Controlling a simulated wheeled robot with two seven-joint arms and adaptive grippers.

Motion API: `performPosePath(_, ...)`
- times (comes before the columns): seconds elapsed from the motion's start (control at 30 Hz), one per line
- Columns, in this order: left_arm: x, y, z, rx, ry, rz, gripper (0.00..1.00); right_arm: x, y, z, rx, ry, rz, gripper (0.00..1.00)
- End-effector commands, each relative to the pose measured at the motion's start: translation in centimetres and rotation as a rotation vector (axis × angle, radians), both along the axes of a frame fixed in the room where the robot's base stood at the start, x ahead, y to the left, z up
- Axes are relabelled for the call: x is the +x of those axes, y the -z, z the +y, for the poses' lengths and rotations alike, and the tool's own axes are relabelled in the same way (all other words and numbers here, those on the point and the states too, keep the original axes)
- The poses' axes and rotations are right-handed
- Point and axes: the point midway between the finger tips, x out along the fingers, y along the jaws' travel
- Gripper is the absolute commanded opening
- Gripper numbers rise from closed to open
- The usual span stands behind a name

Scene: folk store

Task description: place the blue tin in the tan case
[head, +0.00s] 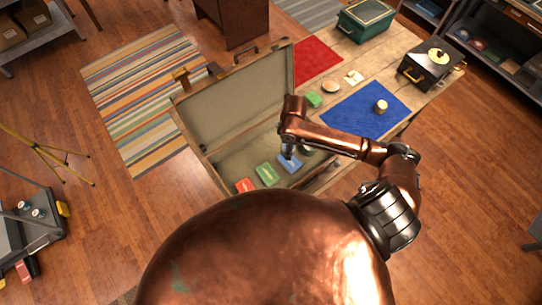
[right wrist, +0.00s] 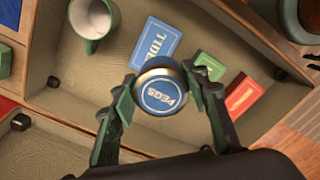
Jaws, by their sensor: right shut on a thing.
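The blue tin (right wrist: 162,92), round with a metal rim and a blue lettered lid, is between the fingers of my right gripper (right wrist: 165,90) in the right wrist view. The fingers are shut on its sides. The tan case (head: 240,86) lies open, with its lid raised, in the head view. My right gripper (head: 288,153) is over the case's lower half there, and the tin is hard to make out. The case's inside (right wrist: 65,97) shows below the tin in the right wrist view; I cannot tell whether the tin touches the bottom. My left gripper is not in view.
Inside the case are a blue box (right wrist: 156,42), a green box (right wrist: 209,67), a red box (right wrist: 243,94) and a green mug (right wrist: 92,22). The wooden table (head: 415,37) holds a blue mat (head: 357,111), a red mat (head: 313,60) and several small items.

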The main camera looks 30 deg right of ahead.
Motion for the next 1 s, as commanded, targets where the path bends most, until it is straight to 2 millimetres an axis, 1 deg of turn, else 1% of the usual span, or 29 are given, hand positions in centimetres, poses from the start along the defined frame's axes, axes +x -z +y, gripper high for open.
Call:
performPosePath(0.17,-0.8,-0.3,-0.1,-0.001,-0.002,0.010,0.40,3.5,1.5,1.8,0.004,-0.001,-0.002,0.16)
performPosePath(0.37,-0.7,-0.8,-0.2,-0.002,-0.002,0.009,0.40,7.7,3.6,3.8,0.002,0.000,0.000,0.16)
performPosePath(0.5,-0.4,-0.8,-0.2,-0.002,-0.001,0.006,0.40,9.6,6.4,4.7,0.001,0.001,0.002,0.16)
performPosePath(0.6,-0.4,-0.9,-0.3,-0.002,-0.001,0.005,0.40,10.8,7.8,5.1,0.000,0.000,0.000,0.16)
performPosePath(0.7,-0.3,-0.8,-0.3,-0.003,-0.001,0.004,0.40,11.4,8.7,5.4,0.000,0.000,0.000,0.16)
performPosePath(0.87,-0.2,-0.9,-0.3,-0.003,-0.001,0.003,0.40,12.0,9.5,5.8,0.001,0.000,0.001,0.16)
performPosePath(1.0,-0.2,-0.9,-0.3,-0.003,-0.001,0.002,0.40,12.1,11.6,5.7,0.000,0.001,0.001,0.16)
